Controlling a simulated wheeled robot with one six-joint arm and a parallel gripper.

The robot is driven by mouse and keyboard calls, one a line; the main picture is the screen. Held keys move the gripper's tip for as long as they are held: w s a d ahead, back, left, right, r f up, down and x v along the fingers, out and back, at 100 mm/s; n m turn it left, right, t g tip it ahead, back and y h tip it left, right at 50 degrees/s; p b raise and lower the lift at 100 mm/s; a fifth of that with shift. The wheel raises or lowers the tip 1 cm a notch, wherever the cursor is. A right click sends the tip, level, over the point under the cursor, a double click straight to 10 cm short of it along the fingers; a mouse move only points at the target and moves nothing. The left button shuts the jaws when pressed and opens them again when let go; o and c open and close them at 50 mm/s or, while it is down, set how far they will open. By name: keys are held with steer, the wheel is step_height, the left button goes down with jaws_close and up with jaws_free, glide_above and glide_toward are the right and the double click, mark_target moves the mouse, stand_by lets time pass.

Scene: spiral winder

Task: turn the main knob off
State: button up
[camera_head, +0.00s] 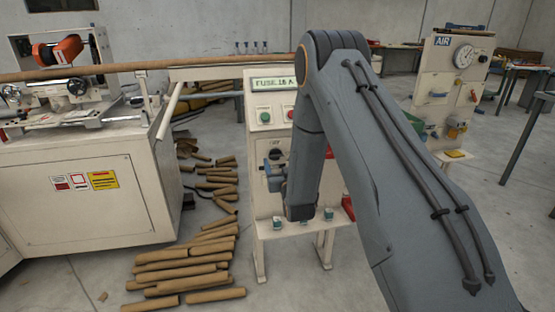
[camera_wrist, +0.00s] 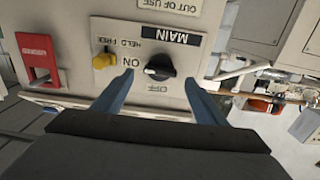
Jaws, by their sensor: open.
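The black main knob (camera_wrist: 160,68) sits on a cream panel under a black MAIN label (camera_wrist: 174,37), which appears upside down in the wrist view. Its white mark is on the left side, toward the ON lettering (camera_wrist: 127,62); the OFF lettering (camera_wrist: 158,88) is below it in the picture. My gripper (camera_wrist: 159,80) is open, one blue finger on each side of the knob, apart from it. Nothing is held. In the head view my gripper (camera_head: 273,172) is at the front of the control cabinet (camera_head: 258,90), and my arm hides part of that panel.
A yellow knob (camera_wrist: 104,61) and a red switch (camera_wrist: 38,58) are on the same panel, left of the main knob in the wrist view. Green (camera_head: 265,116) and red buttons sit higher on the cabinet. Cardboard tubes (camera_head: 190,268) lie on the floor to the left.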

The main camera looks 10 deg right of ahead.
mark_target(277, 157)
steer(key=shift+w, duration=1.7)
steer(key=c, duration=1.1)
steer(key=shift+o, duration=0.2)
